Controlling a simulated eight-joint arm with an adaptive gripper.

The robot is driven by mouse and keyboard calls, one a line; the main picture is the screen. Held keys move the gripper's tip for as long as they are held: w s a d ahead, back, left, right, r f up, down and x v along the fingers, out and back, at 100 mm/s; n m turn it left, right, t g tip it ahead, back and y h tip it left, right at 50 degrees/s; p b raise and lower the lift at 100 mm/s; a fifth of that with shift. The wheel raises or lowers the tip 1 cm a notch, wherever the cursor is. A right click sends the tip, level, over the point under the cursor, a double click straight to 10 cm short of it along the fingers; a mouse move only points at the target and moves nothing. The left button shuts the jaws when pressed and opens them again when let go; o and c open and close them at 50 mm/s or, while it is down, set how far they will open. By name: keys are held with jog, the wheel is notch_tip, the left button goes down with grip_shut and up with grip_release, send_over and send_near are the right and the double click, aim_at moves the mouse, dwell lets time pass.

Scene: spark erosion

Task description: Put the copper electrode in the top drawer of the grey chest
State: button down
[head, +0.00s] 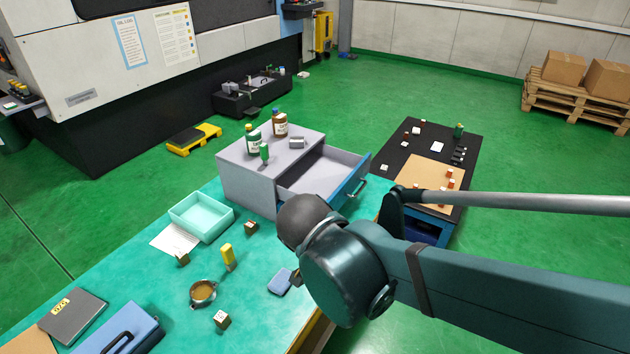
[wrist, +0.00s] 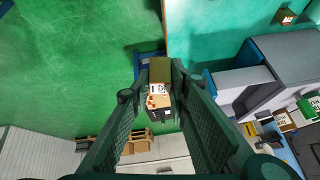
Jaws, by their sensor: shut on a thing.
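The grey chest (head: 245,185) stands on the teal bench in the head view. Its top drawer (head: 318,175) is pulled out to the right, and the visible part of its inside looks empty. In the wrist view, my gripper (wrist: 157,84) is shut on a small block with a brown side, a white label and a copper-coloured part, apparently the copper electrode (wrist: 158,100). The chest also shows at the right of the wrist view (wrist: 285,58), apart from the held block. In the head view my arm hides the gripper and the block.
Bottles (head: 253,139) and small items stand on the chest top. A mint tray (head: 202,216), a yellow object (head: 228,257), small blocks (head: 221,320) and a round dish (head: 203,292) are on the bench. A dark table (head: 398,150) with small parts stands beyond the drawer.

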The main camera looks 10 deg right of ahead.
notch_tip(320, 180, up, 7)
jog(key=shift+r, duration=0.4)
jog(key=shift+w+a+r+p, duration=0.1)
jog(key=shift+w+r+p, duration=0.3)
jog(key=shift+w, duration=0.45)
jog(key=w+d+r+m+g+h+p, duration=0.2)
jog(key=w+p, duration=0.5)
jog(key=w, duration=1.5)
jog(key=w+d+f+p, duration=0.3)
jog(key=w, duration=0.9)
jog(key=shift+m, duration=0.3)
jog(key=shift+d+f, duration=0.15)
jog(key=shift+f, duration=2.4)
